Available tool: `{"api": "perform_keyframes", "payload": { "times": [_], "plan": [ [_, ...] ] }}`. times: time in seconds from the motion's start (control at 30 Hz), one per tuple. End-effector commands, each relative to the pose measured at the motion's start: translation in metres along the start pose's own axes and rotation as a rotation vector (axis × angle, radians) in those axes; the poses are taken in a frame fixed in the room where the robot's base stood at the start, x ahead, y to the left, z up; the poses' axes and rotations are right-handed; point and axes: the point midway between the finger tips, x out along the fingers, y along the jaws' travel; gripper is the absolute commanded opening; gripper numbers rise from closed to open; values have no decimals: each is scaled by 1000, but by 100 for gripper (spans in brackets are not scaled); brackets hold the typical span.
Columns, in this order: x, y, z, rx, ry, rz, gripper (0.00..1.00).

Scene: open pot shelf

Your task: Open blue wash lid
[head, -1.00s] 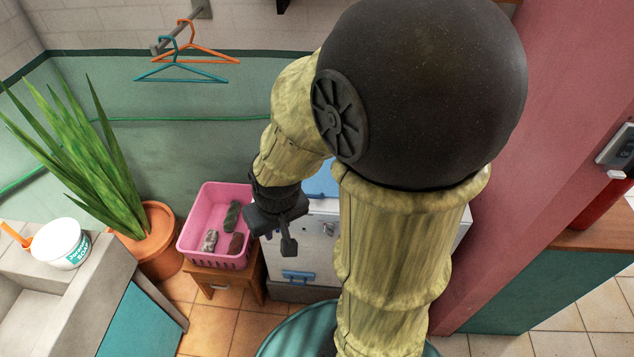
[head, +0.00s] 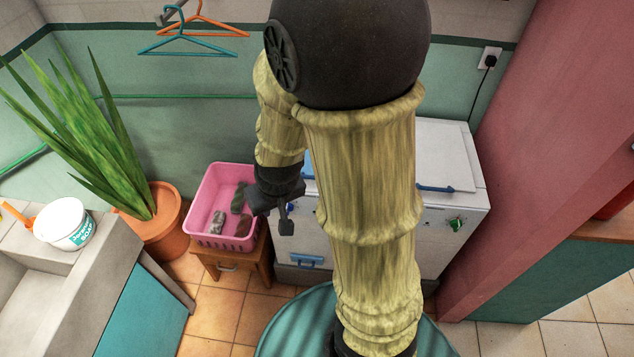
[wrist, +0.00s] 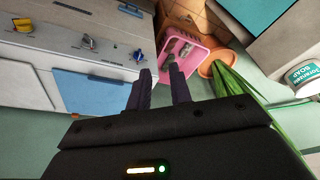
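The blue wash lid (wrist: 95,92) lies flat, apparently shut, on top of the white washing machine (wrist: 25,80) in the wrist view. In the head view my arm hides most of the lid, and only a thin blue sliver shows beside the arm. The machine (head: 455,205) stands behind my arm there. My gripper (head: 285,222) hangs in front of the machine's left side, near the pink basket. In the wrist view my gripper (wrist: 161,82) has its two fingers apart with nothing held between them. They are to the right of the lid, not visibly touching it.
A potted plant (head: 160,225) and a sink (head: 75,270) are farther left. A white lid with a blue handle (head: 437,188) covers the machine's right side. A pink wall stands right.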

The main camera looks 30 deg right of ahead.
Motion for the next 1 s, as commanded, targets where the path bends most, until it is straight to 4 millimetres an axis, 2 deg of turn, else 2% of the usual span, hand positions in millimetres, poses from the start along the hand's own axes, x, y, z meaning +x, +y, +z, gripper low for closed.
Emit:
{"api": "perform_keyframes", "payload": {
  "times": [0.03,0.2,0.4,0.5,0.67,0.83,1.0],
  "plan": [
    [36,-6,1,-21,4,15,21],
    [112,-7,-5,-93,59,151,21],
    [180,14,-4,-237,110,443,21],
    [201,28,-4,-331,133,630,21],
    [212,45,-4,-491,165,973,21],
    [197,47,-5,-611,191,1312,21],
    [181,43,-5,-642,196,1463,21]
  ]
}}
